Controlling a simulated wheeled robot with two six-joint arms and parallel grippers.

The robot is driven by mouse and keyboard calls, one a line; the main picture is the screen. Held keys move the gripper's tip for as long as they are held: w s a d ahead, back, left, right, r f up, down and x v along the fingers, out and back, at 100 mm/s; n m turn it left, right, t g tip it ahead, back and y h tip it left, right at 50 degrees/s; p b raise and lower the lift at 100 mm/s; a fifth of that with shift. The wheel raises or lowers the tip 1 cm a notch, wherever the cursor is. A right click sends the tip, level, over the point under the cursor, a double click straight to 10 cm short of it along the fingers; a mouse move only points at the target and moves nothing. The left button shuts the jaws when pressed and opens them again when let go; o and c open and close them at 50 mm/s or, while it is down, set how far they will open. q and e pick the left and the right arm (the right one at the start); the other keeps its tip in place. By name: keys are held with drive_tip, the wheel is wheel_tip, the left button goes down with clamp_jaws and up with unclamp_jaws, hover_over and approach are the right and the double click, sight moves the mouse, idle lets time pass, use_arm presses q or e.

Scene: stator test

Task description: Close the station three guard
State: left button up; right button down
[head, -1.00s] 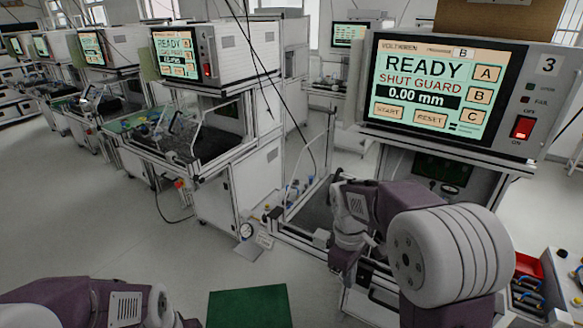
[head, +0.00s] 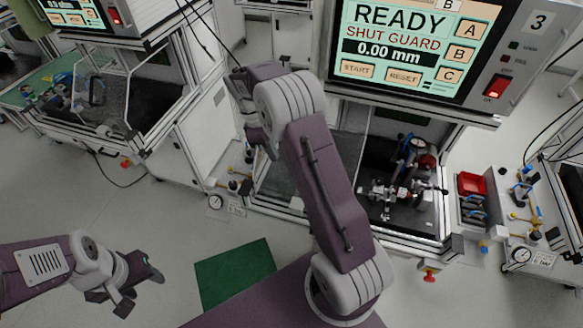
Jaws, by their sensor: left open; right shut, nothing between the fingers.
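Station three is the machine marked 3 (head: 538,22). Its screen (head: 410,45) reads READY, SHUT GUARD and 0.00 mm. A grey see-through panel in a pale frame, seemingly the guard (head: 347,150), stands out at the left of the station's opening, partly hidden behind my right arm. The opening is uncovered at the right, with a metal fixture (head: 400,192) showing inside. My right gripper (head: 268,150) is shut and empty, pointing down on the panel's left side; contact cannot be told. My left gripper (head: 140,288) is open and empty above the floor, well away from the station.
A red tray (head: 472,184) and blue-handled tools stand right of the station. A neighbouring station (head: 120,100) stands at the left. A green mat (head: 235,272) lies on the floor, which is mostly clear around it.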

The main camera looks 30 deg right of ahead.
drive_tip(key=p+x, duration=0.2)
drive_tip(key=x, duration=0.7)
drive_tip(key=shift+s, duration=0.1)
drive_tip(key=shift+s+d+r+p, duration=0.25)
drive_tip(key=shift+s+d+p, duration=0.15)
drive_tip(key=shift+d, duration=0.15)
drive_tip(key=shift+s+d+r+p, duration=0.2)
drive_tip(key=shift+s+d+p, duration=0.15)
drive_tip(key=shift+d, duration=0.2)
drive_tip(key=shift+s+d+f, duration=0.1)
drive_tip(key=shift+s+d, duration=0.25)
drive_tip(key=shift+d, duration=0.1)
use_arm(q)
wheel_tip(320, 180, up, 4)
drive_tip(key=shift+w+f, duration=0.1)
